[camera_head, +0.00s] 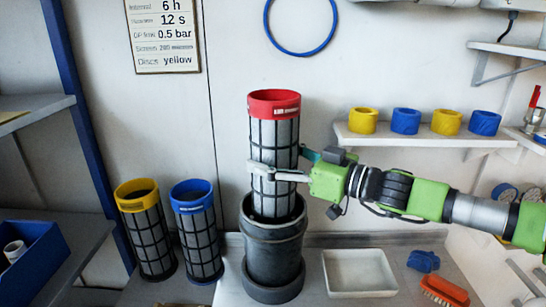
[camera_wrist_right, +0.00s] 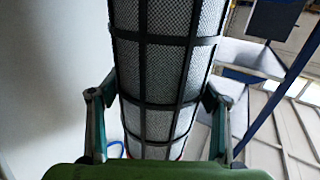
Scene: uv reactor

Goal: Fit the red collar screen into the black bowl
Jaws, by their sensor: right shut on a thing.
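The red collar screen (camera_head: 275,132) is a tall mesh cylinder with a black grid and a red ring at its top. It stands roughly upright, its lower end inside the mouth of the black bowl (camera_head: 273,250), which hides that end. My right gripper (camera_head: 262,172) comes in from the right and is shut on the screen's body, above the bowl's rim. In the right wrist view the mesh of the red collar screen (camera_wrist_right: 165,75) fills the middle, with a finger on each side. My left gripper is not in view.
A yellow collar screen (camera_head: 146,230) and a blue collar screen (camera_head: 197,232) stand to the left. A white tray (camera_head: 359,272), a blue object (camera_head: 423,261) and an orange brush (camera_head: 444,291) lie to the right. A shelf (camera_head: 420,140) holds yellow and blue rings.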

